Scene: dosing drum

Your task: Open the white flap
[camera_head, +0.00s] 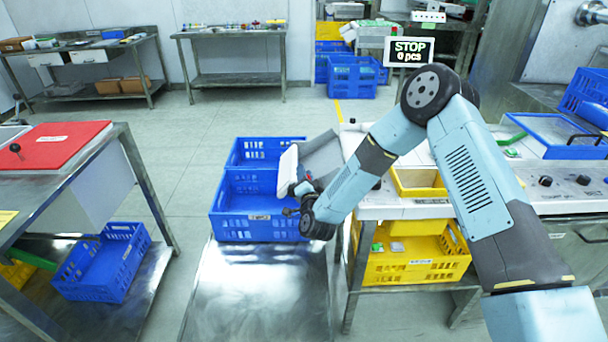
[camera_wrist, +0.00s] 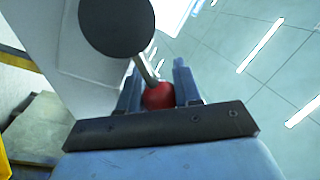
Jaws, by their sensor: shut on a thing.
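The white flap (camera_head: 288,170) shows in the head view as a narrow, tilted white panel beside a grey chute-like part (camera_head: 321,157), above the blue crates. I cannot tell how far it stands open. My gripper (camera_head: 303,188) is at its lower right, partly hidden by my own wrist. In the wrist view, my gripper (camera_wrist: 157,82) is shut on a red ball knob (camera_wrist: 158,97) at the end of a thin metal rod. The rod runs up behind a black round disc (camera_wrist: 117,25). A broad white surface (camera_wrist: 45,45), probably the flap, fills the upper left.
Blue crates (camera_head: 245,230) stand just below my gripper, at the end of a bare metal surface (camera_head: 255,290). The worktop (camera_head: 400,210) with a yellow tray is to the right, a yellow crate (camera_head: 415,272) below.

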